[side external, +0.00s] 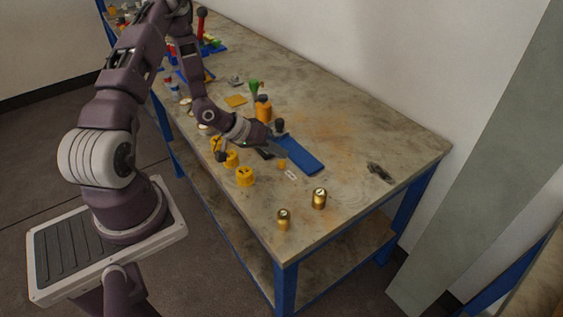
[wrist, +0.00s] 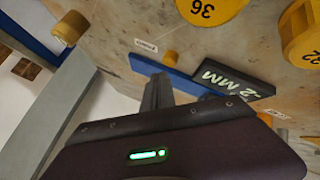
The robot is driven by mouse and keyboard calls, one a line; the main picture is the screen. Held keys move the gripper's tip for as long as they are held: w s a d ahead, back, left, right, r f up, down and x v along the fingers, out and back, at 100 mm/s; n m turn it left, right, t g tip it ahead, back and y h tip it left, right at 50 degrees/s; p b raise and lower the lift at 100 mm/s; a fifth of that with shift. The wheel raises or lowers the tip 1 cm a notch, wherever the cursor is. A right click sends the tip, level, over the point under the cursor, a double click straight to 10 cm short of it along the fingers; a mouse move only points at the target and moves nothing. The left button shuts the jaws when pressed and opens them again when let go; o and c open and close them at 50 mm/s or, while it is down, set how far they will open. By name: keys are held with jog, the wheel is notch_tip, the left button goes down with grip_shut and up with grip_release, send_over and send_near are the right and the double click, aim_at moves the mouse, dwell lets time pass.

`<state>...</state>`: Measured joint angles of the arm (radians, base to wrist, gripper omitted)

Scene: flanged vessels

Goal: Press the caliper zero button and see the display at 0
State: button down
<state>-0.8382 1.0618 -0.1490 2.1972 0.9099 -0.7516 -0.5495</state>
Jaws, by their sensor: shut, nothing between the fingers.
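A long blue plate (side external: 300,155) lies on the bench, and it also shows in the wrist view (wrist: 185,80). At its end in the wrist view is a dark display (wrist: 235,78) with white characters, inverted and partly covered, that look like "2 MM" with a mark beside them. A small yellow cylinder (wrist: 170,57), perhaps the zero button, stands beside the blue plate; it also shows in the side view (side external: 282,164). My gripper (side external: 284,151) is shut and empty. In the wrist view its fingertips (wrist: 158,80) overlap the blue plate, short of the yellow cylinder; contact cannot be told.
A small white label (wrist: 146,45) lies near the yellow cylinder. Yellow numbered caps (side external: 245,176) stand along the near edge. Two brass cylinders (side external: 319,198) are at the front corner. Orange and green-topped items (side external: 263,108) stand behind my gripper. The bench's right part is mostly clear.

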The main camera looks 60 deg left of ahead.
aim_at(278, 163)
dwell(0.4)
jog(key=shift+f, duration=0.4)
jog(key=shift+f, duration=0.5)
dwell(0.5)
jog(key=shift+r, duration=0.9)
jog(key=shift+r, duration=0.15)
jog(key=shift+r, duration=2.4)
